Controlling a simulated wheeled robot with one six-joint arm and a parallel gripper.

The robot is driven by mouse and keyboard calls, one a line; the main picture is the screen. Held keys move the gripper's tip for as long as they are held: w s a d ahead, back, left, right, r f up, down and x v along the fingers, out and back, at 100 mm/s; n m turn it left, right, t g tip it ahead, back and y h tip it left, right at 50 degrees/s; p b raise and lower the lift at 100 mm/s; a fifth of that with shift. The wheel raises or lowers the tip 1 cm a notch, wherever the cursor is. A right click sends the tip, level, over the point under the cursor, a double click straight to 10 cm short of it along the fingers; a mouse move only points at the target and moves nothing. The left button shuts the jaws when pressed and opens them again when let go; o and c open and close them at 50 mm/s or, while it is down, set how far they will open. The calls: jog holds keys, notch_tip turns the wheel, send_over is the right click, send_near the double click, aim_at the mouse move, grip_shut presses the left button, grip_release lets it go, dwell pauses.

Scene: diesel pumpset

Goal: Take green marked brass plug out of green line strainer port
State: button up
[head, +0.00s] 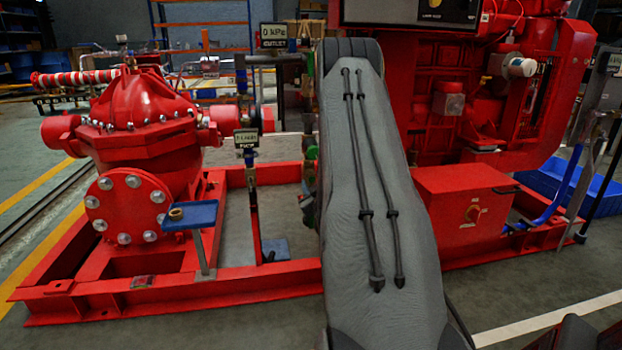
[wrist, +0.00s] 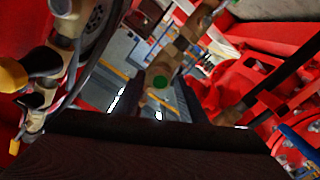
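In the head view, my arm hides the gripper, the plug and most of the strainer line.
A blue tray (head: 204,217) on a post stands at the front left, with a small brass piece (head: 176,213) on it. The red pump (head: 140,130) and engine block flank my arm. In the wrist view, brass fittings (wrist: 62,45) and hoses crowd the left.

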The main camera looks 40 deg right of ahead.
grip_shut()
dwell(0.5)
jog(key=n, duration=1)
jog(key=shift+s+f+n, duration=0.1)
jog(key=shift+n, duration=0.3)
jog(key=n, duration=1.3)
jog(key=shift+o, duration=0.3)
grip_release()
